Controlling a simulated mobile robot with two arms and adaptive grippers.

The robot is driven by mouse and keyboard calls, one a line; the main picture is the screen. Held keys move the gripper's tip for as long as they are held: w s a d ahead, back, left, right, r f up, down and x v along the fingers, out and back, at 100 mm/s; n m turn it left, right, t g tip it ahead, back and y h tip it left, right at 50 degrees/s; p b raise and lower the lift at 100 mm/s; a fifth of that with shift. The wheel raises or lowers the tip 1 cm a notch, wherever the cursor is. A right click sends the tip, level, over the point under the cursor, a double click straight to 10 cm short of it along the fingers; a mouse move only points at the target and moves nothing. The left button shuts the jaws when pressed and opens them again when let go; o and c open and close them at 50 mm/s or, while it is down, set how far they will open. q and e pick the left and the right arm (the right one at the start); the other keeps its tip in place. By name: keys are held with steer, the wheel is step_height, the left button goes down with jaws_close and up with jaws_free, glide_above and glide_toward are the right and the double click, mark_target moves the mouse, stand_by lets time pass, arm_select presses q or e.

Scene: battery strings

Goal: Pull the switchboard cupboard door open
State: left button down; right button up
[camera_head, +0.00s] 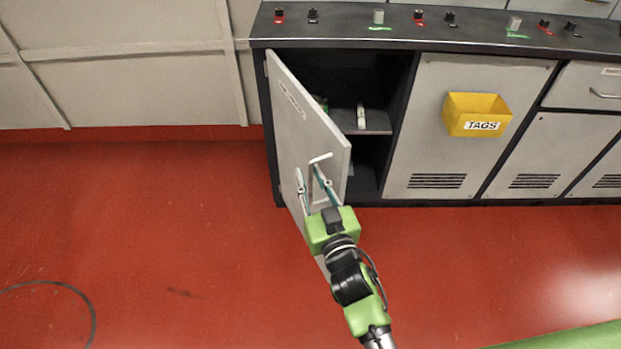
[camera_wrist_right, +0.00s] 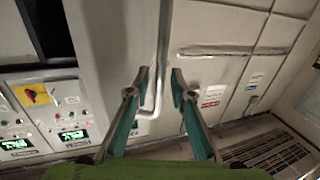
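The grey switchboard cupboard door (camera_head: 297,130) is hinged at its left side and stands swung well out from the dark cupboard (camera_head: 375,121). Its light bar handle (camera_head: 320,158) is near the free edge; the handle also shows in the wrist view (camera_wrist_right: 161,60). My right gripper (camera_head: 314,180) is in front of the door's outer face at the handle. Its fingers (camera_wrist_right: 161,76) are apart, with the handle bar between them in the picture; I cannot tell whether either touches it. My left gripper is not in view.
Inside the cupboard a shelf (camera_head: 374,128) holds a small white item (camera_head: 361,116). A yellow TAGS box (camera_head: 476,115) hangs on the neighbouring panel. Knobs and switches line the countertop (camera_head: 345,28). The red floor (camera_head: 140,230) left of the door is clear.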

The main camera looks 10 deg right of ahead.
steer(key=shift+s+f, duration=0.1)
steer(key=shift+s, duration=0.2)
steer(key=v, duration=1.1)
steer(key=shift+s, duration=0.2)
